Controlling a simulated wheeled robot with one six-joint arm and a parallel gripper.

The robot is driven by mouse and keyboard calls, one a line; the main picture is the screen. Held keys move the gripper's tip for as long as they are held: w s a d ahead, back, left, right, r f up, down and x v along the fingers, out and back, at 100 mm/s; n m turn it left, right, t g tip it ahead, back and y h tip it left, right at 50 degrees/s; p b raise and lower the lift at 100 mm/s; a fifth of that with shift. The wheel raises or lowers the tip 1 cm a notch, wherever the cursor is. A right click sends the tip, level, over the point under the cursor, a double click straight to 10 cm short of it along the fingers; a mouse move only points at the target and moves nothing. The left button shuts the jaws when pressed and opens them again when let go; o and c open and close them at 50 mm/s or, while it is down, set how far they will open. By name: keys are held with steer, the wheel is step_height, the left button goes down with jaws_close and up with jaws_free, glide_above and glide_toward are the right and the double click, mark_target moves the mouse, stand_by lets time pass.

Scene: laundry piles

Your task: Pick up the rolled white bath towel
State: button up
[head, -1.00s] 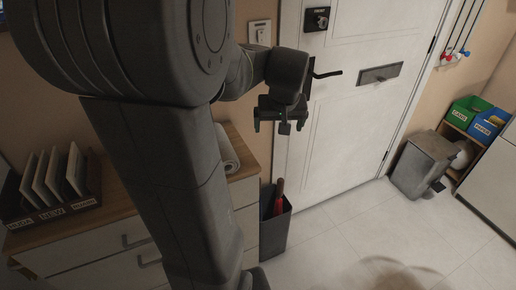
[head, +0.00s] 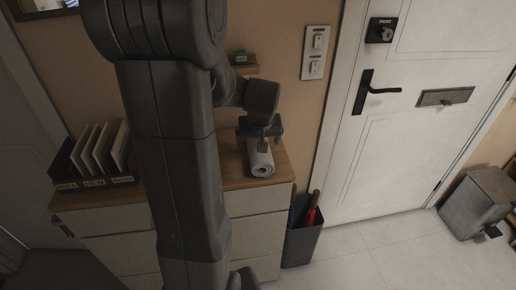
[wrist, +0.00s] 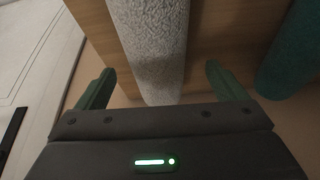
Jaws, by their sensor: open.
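The rolled white bath towel (head: 261,163) lies on the right end of the wooden dresser top, its spiral end facing the front. In the wrist view the towel (wrist: 152,45) runs away from me as a pale grey textured roll, between the lines of my two green fingers. My gripper (head: 260,134) is above the towel in the head view. In the wrist view my gripper (wrist: 160,88) is open, one finger on each side of the towel's near end. I cannot tell the exact height gap. My arm hides part of the dresser top.
A teal roll (wrist: 290,55) lies right of the towel in the wrist view, close to the right finger. The dresser (head: 262,207) also bears a dark rack (head: 95,184) of upright panels at left. A grey bin (head: 303,241) stands right of the dresser, near the door (head: 385,150).

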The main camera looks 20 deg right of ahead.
steer(key=shift+p+x, duration=0.35)
steer(key=shift+x, duration=2.1)
steer(key=c, duration=1.3)
